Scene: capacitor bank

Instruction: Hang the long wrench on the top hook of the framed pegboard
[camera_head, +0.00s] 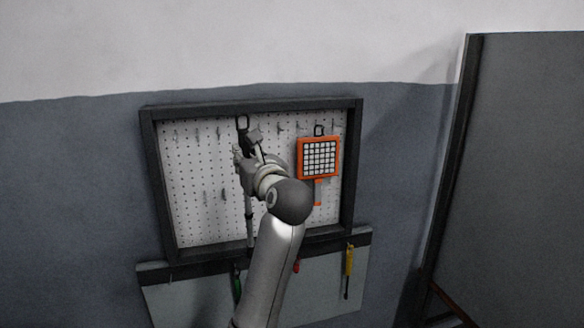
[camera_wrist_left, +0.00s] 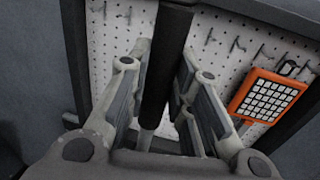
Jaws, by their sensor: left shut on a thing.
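The framed pegboard (camera_head: 190,180) hangs on the wall, white and perforated inside a dark frame; its perforated face (camera_wrist_left: 110,40) also fills the back of the left wrist view. My left gripper (camera_head: 246,156) is in front of its upper middle, shut on the long wrench (camera_head: 249,218). The wrench is upright, with a dark loop at its top near the upper frame bar and a grey shaft reaching down toward the lower bar. In the left wrist view its dark handle (camera_wrist_left: 164,65) runs between the fingers (camera_wrist_left: 160,85). Whether the loop is around a hook cannot be told.
An orange gridded tool (camera_head: 318,158) hangs by a loop on the pegboard's right side. Several small hooks stand out from the board. A lower rail holds a green-handled tool (camera_head: 237,286), a red one (camera_head: 296,266) and a yellow one (camera_head: 349,262). A grey panel (camera_head: 520,170) stands at right.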

